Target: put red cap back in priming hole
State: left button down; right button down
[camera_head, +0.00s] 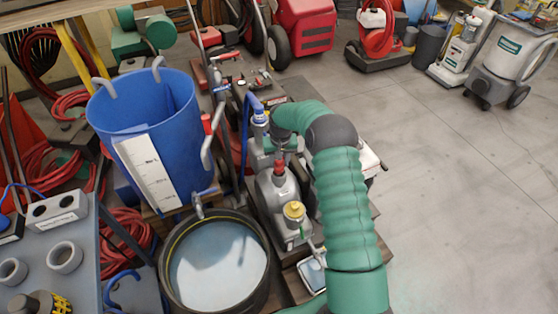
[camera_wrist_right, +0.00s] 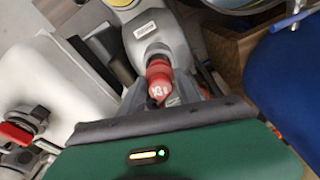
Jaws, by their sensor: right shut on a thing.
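The red cap (camera_head: 279,167) is at the top of the grey pump's neck in the head view. It also shows in the right wrist view (camera_wrist_right: 158,80), with white marking on its side. My right gripper (camera_head: 278,151) points down over the pump and is shut on the cap. The grey pump (camera_head: 284,192) has a yellow cap (camera_head: 294,210) on its front. In the wrist view the cap lines up with the pump's neck and looks touching. The priming hole itself is hidden, so I cannot tell how deep the cap sits. My left gripper is out of view.
A blue tank (camera_head: 150,115) with a white scale stands left of the pump. A round black tub (camera_head: 175,292) of pale liquid is in front of it. A blue-topped valve (camera_head: 259,117) and hose stand behind the pump. The floor (camera_head: 460,190) at right is clear.

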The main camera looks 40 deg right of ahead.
aim_at(279, 167)
jog(key=shift+f+b, duration=0.65)
jog(key=shift+f, duration=1)
jog(key=c, duration=0.8)
grip_release()
notch_tip(279, 167, up, 16)
jog(key=s+a+r+p, duration=0.1)
jog(key=s+p, duration=0.1)
jog(key=p, duration=0.2)
jog(key=s+a+n, duration=0.2)
jog(key=a, duration=0.6)
jog(key=s+a+n, duration=0.1)
jog(key=s+a, duration=0.2)
jog(key=a, duration=0.4)
jog(key=s+a+n+t+y+p, duration=0.1)
jog(key=s+a+n, duration=0.3)
jog(key=s+a, duration=1.05)
notch_tip(279, 167, up, 16)
jog(key=d+p, duration=0.2)
jog(key=p, duration=1.4)
jog(key=shift+s, duration=0.25)
